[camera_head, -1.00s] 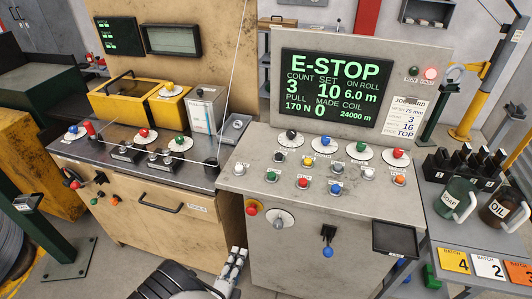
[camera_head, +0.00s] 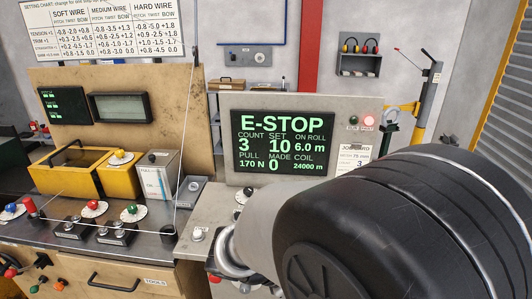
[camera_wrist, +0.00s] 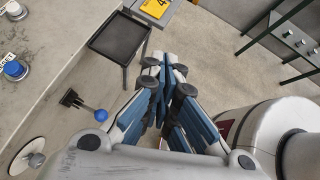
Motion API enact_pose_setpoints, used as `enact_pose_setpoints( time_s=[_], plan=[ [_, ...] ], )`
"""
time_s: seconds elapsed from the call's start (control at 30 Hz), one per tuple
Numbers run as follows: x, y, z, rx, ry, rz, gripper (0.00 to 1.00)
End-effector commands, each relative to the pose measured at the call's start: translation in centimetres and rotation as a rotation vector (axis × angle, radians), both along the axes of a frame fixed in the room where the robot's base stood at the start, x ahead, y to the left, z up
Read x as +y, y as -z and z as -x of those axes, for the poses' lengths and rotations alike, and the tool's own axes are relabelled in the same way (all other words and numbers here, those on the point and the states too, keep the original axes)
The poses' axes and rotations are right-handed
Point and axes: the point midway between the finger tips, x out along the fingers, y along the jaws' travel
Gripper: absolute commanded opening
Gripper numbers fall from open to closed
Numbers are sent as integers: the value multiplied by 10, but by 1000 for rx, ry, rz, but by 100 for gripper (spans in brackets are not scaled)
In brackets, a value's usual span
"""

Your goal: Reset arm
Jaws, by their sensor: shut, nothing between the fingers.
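My gripper (camera_wrist: 165,75) shows in the wrist view with its blue-padded fingers together and nothing between them. It points down over the floor in front of the control console. In the head view my arm fills the lower right and covers much of the console; my gripper cannot be made out there. The console's screen (camera_head: 284,142) reads "E-STOP" in green, with a red lamp (camera_head: 369,119) lit to its right. In the wrist view a blue-knobbed lever (camera_wrist: 101,115) on the console front is left of my gripper, apart from it.
A black tray (camera_wrist: 118,38) sticks out beyond my fingertips. A grey knob (camera_wrist: 35,160) on a white dial is at lower left. A bench with a yellow box (camera_head: 115,172) stands left of the console. Bare floor (camera_wrist: 215,50) lies right of the tray.

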Motion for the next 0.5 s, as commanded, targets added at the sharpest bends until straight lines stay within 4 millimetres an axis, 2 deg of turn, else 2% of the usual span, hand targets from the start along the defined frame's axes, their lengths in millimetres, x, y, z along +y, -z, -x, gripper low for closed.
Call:
enact_pose_setpoints(
  time_s=[0.03, 0.2, 0.4, 0.5],
  plan=[
    [-13, -11, 15, -71, 113, -87, 0],
    [-31, -31, 63, -301, 488, -362, 0],
    [-30, -51, 109, -582, 927, -675, 0],
    [-24, -60, 124, -714, 1133, -825, 0]
  ],
)
